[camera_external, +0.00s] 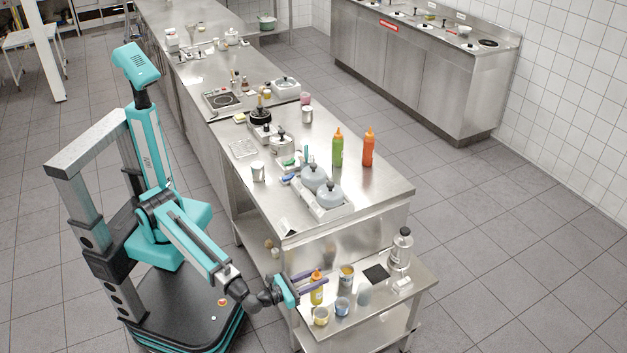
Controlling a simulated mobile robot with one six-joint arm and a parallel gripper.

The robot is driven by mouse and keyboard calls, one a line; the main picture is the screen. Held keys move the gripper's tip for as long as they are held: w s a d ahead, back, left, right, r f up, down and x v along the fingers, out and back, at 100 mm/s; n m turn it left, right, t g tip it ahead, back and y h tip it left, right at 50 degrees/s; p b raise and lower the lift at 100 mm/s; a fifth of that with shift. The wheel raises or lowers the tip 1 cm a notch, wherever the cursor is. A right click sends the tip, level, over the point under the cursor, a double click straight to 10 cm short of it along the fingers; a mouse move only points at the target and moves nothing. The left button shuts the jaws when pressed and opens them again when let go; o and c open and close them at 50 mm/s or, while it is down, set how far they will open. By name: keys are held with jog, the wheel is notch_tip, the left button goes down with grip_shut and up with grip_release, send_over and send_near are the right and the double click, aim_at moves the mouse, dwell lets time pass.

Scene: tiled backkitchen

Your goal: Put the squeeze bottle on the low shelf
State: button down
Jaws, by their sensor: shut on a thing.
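A yellow squeeze bottle (317,295) with an orange cap is upright at the left end of the low shelf (345,324). My gripper (318,278) reaches in from the left, its purple fingers shut around the upper part of this bottle. I cannot tell whether the bottle's base touches the shelf. A green squeeze bottle (337,150) and an orange squeeze bottle (368,149) stand upright on the higher steel counter (375,190), away from my gripper.
Several cups and tins, such as a brown-topped tin (346,278) and a blue cup (342,306), stand close right of the bottle. A dark square (376,273) and a large clear bottle (400,250) are further right.

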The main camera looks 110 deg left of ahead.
jog(key=shift+f, duration=1.75)
jog(key=c, duration=1.2)
grip_release()
jog(key=shift+f, duration=0.1)
jog(key=v, duration=1.2)
